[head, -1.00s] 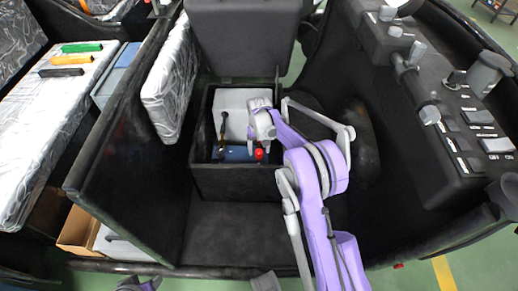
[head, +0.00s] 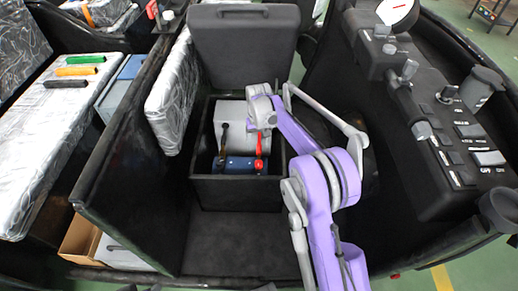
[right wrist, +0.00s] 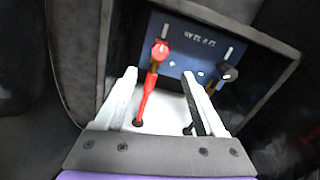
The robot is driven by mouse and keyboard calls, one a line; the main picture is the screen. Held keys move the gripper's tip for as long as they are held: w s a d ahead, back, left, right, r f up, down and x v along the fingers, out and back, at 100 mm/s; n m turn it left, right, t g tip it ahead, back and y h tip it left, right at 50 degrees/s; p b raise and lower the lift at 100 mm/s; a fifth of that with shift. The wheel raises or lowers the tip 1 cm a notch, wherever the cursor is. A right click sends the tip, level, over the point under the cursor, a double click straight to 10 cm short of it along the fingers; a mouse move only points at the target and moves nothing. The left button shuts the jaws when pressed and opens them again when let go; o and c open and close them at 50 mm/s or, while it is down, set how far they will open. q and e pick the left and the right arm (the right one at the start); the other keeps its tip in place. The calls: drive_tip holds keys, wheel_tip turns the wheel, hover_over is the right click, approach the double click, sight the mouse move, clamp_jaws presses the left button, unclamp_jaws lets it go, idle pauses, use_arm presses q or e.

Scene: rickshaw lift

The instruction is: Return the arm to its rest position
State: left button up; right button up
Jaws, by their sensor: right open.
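My right gripper (right wrist: 159,74) is open in the right wrist view. Nothing is held between its two pale fingers. My left gripper is out of view.
The box's raised lid (head: 243,40) stands behind it. A control console (head: 440,120) lies on the right. A dark partition (head: 125,150) and a silver pad (head: 172,95) stand on the left. Dark floor (head: 240,245) in front of the box is clear.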

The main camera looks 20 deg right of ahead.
drive_tip(key=shift+r, duration=0.25)
idle(0.3)
